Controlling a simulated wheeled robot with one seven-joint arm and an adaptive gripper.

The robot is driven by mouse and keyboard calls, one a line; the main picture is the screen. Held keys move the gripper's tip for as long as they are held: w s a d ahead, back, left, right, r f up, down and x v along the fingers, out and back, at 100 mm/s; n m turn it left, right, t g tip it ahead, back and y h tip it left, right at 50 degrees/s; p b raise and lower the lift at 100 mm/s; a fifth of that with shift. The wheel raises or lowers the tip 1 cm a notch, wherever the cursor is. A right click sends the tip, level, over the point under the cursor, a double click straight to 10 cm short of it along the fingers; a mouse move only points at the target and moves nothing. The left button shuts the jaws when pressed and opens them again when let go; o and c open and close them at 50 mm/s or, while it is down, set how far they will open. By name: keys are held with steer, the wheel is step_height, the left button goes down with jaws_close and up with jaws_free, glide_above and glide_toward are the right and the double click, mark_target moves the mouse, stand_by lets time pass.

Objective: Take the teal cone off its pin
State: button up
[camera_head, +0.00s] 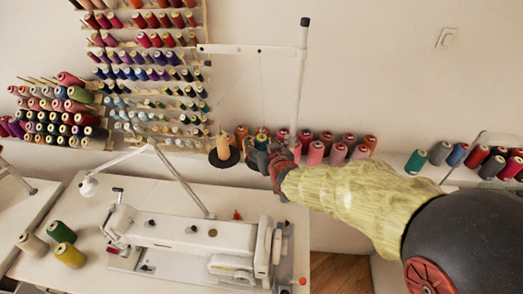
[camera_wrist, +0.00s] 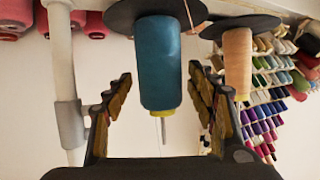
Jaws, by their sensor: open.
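The teal cone (camera_wrist: 158,62) stands on its pin against a dark round disc (camera_wrist: 150,10) and appears upside down in the wrist view. The bare pin end (camera_wrist: 164,130) sticks out past its yellow tip. My gripper (camera_wrist: 160,80) is open, with one finger on each side of the cone. Gaps show between the fingers and the cone, so no grip is visible. In the head view the cone (camera_head: 261,136) is mostly hidden by my gripper (camera_head: 257,150).
A peach cone (camera_wrist: 237,62) stands on a neighbouring disc, close to one finger. A white thread-stand pole (camera_head: 300,85) rises beside my gripper. A sewing machine (camera_head: 185,238) is below. Red and pink spools (camera_head: 338,152) line the wall behind.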

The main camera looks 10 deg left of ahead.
steer(key=c, duration=0.3)
steer(key=c, duration=1)
